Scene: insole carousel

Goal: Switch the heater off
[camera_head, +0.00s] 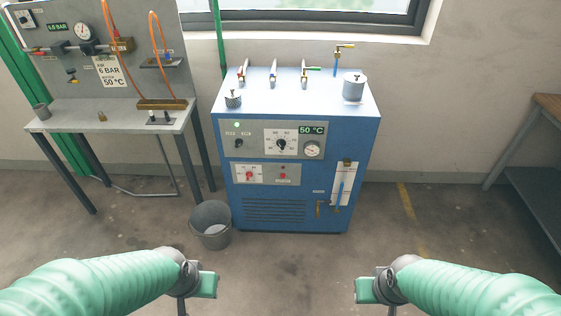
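The heater (229,193) is a blue cabinet against the wall. Its upper front panel has a lit green lamp (237,125), a small black switch (239,143), a black dial knob (281,144), a display (312,130) reading 50 °C and a round gauge (312,150). A lower panel has two red knobs (249,175) (283,178). The labels are too small to read. My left gripper (202,284) and my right gripper (368,290) are low in the foreground, apart from the cabinet. Their fingers are partly hidden, and no object shows in either.
Valves with coloured handles (274,72) and a metal canister (353,87) stand on the cabinet top. A grey bucket (211,224) is on the floor at its front left. A bench (90,116) with a gauge board is left; another table (535,180) is right. Floor in front is clear.

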